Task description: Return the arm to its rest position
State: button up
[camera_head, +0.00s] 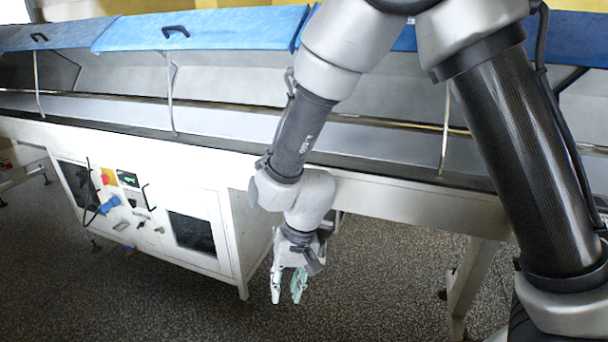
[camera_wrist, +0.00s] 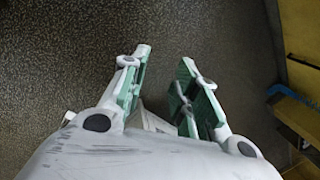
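My gripper (camera_head: 287,298) hangs at the end of my arm, pointing down in front of the white machine (camera_head: 215,178). In the wrist view my gripper (camera_wrist: 162,62) has its two green-padded fingers spread apart, with only dark speckled floor between and beyond them. It is open and holds nothing. My arm bends down from the top of the head view, and its upper links cover part of the machine. The gripper appears apart from the machine.
The long machine has raised blue lids (camera_head: 200,30) and an open trough (camera_head: 230,118). A control panel (camera_head: 125,200) with a red-yellow switch is on its front. A machine leg (camera_head: 470,282) stands at right. The speckled floor (camera_head: 180,310) in front is clear.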

jog(key=s+d+r+t, duration=0.2)
jog(key=d+r, duration=0.7)
jog(key=d, duration=0.4)
jog(key=s+d+r+m+t+h, duration=0.1)
jog(key=s+d+r, duration=0.1)
jog(key=d+r, duration=0.8)
jog(key=s+d+r+m+t+h, duration=0.1)
jog(key=s+d+r+t, duration=0.1)
jog(key=d+r, duration=0.7)
jog(key=d, duration=0.8)
jog(key=shift+s+d+r+t, duration=0.15)
jog(key=shift+s+r+t, duration=0.05)
jog(key=shift+s+t, duration=0.1)
